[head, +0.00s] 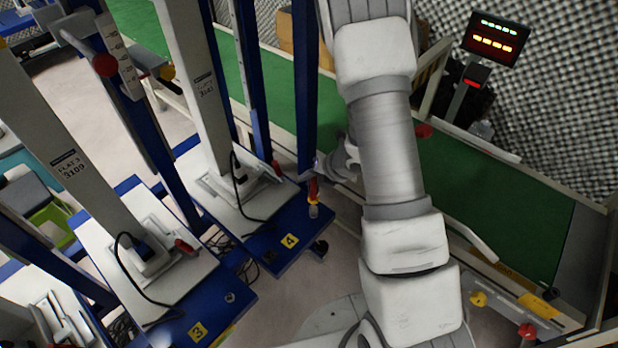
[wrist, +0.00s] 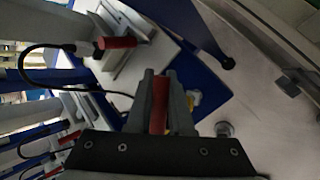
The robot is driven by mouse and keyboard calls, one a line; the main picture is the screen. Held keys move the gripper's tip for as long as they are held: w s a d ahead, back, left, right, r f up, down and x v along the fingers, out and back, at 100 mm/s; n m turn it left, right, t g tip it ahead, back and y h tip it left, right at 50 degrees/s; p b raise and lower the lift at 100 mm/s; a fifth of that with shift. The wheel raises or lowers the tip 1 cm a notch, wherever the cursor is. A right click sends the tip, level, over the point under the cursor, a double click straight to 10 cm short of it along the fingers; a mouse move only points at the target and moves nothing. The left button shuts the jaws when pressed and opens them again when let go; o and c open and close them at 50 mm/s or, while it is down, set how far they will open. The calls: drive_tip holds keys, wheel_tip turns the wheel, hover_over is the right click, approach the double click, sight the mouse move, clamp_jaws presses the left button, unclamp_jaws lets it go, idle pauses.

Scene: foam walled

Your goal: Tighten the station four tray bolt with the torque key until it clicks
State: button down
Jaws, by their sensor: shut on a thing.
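The torque key (head: 314,190) has a red handle and a pale lower end. It stands roughly upright over the front corner of the station four blue base (head: 262,255), near the yellow "4" label (head: 289,241). My gripper (head: 318,172) is shut on its handle. In the wrist view, the red handle (wrist: 159,103) sits between the two grey fingers of my gripper (wrist: 165,95). The bolt is not clearly seen; the key and fingers cover that spot. I cannot tell whether the key's tip is seated on it.
Station four's white plate (head: 210,190) carries a clamp with a red handle (head: 276,168) and a black cable. Station three (head: 198,331) stands to the left, with a bolt (head: 230,297) on its base. Blue posts rise close behind the key. A lit display (head: 495,38) stands back right.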

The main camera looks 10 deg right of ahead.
drive_tip(key=shift+f+b, duration=0.55)
drive_tip(key=shift+f, duration=0.1)
drive_tip(key=shift+d+m+t+h+b, duration=0.25)
drive_tip(key=shift+m+h+b, duration=0.2)
drive_tip(key=shift+m, duration=0.4)
drive_tip(key=shift+d+m+t+h+b, duration=0.25)
drive_tip(key=shift+m+h+b, duration=0.15)
drive_tip(key=shift+m, duration=0.45)
drive_tip(key=shift+s+d+m+t+h, duration=0.15)
drive_tip(key=shift+d+m+h, duration=0.1)
drive_tip(key=shift+m+h, duration=0.5)
drive_tip(key=shift+s+d+m+t+h, duration=0.15)
drive_tip(key=shift+d+m+h, duration=0.2)
drive_tip(key=shift+m, duration=0.6)
drive_tip(key=shift+w+a, duration=0.1)
drive_tip(key=shift+w, duration=0.05)
